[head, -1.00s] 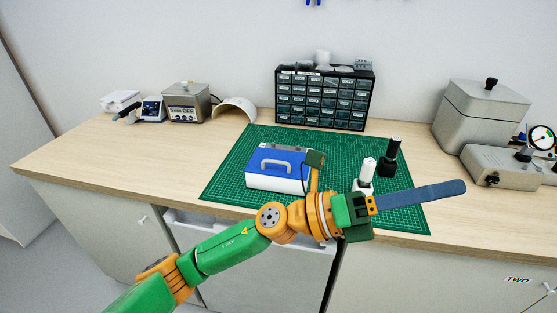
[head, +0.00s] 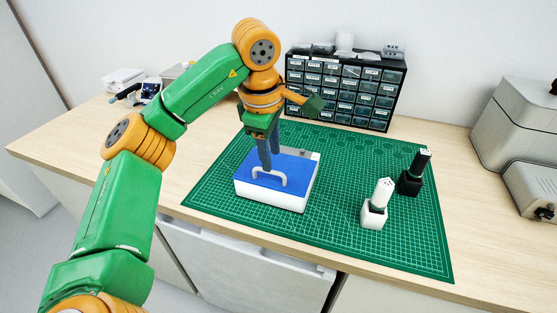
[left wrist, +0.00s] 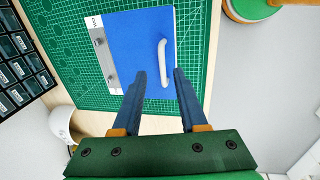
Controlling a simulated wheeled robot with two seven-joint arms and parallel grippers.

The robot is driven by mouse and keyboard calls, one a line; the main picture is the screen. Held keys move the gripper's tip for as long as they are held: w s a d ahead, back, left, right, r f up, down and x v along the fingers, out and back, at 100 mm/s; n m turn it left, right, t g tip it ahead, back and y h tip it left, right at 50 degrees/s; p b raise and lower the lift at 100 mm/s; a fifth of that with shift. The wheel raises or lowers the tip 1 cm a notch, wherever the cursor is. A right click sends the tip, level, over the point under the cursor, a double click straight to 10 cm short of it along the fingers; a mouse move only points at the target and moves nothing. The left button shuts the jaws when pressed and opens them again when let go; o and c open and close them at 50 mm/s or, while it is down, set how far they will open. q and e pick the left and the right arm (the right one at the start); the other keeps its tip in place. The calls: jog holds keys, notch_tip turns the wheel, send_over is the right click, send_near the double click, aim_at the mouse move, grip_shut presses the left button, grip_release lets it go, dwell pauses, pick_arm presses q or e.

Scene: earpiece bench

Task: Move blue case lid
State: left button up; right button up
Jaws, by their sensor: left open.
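The blue case lid (head: 290,165) lies on top of a white case (head: 270,197) on the green cutting mat. A pale grey arched handle (head: 270,174) stands on the lid near its front edge. In the left wrist view the lid (left wrist: 135,40) and its handle (left wrist: 163,62) show, with a hinge strip along the left side. My left gripper (head: 267,168) points down just above the handle. Its fingers are open, one on either side of the handle's near end in the left wrist view (left wrist: 158,75). I cannot tell whether they touch it. My right gripper is not in view.
A dark drawer cabinet (head: 345,90) stands behind. Grey boxes (head: 520,125) sit at the right. The mat's front middle is clear.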

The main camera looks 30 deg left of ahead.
aim_at(271, 184)
pick_arm(q)
notch_tip(271, 184, down, 3)
jog(key=shift+s+a+f, duration=0.1)
jog(key=shift+a+f, duration=0.05)
jog(key=shift+w+f, duration=0.25)
jog(key=shift+w, duration=0.15)
jog(key=shift+s+r, duration=0.1)
jog(key=shift+s, duration=0.1)
grip_shut()
dwell(0.8)
